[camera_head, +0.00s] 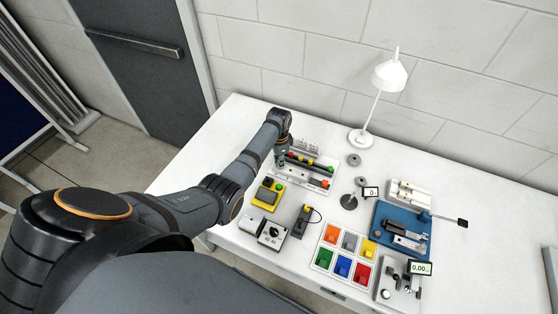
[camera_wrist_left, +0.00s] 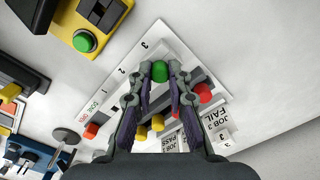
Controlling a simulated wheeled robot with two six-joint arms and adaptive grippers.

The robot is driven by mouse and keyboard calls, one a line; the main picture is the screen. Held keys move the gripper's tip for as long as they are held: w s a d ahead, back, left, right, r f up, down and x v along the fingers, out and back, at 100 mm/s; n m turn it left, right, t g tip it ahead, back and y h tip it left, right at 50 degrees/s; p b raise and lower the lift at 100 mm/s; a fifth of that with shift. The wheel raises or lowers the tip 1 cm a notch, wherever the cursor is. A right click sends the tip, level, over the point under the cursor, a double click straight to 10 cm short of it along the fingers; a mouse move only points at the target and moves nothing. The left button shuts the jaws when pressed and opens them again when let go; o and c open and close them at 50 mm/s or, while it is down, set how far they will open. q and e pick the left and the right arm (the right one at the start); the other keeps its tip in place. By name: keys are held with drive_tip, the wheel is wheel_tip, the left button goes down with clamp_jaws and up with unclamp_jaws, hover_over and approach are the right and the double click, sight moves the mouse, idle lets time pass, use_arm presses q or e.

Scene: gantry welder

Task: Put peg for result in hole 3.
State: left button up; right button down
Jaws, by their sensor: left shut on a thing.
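My left gripper (camera_wrist_left: 160,88) is shut on a green peg (camera_wrist_left: 160,71), which shows between its two fingertips. The peg is over the white peg board (camera_wrist_left: 187,47), close to the printed 3; whether it stands in a hole or hangs above one is hidden. Other numbers are printed farther along that edge. In the head view the left gripper (camera_head: 281,160) is at the left end of the board (camera_head: 312,182), and the held peg cannot be made out there. My right gripper is not in view.
Colored bins (camera_head: 343,266), a blue fixture (camera_head: 385,213) and a lamp (camera_head: 390,76) are to the right.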

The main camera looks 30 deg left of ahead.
use_arm(q)
drive_tip(key=shift+f, duration=0.1)
drive_tip(key=o, duration=0.8)
wheel_tip(320, 180, up, 12)
idle(0.7)
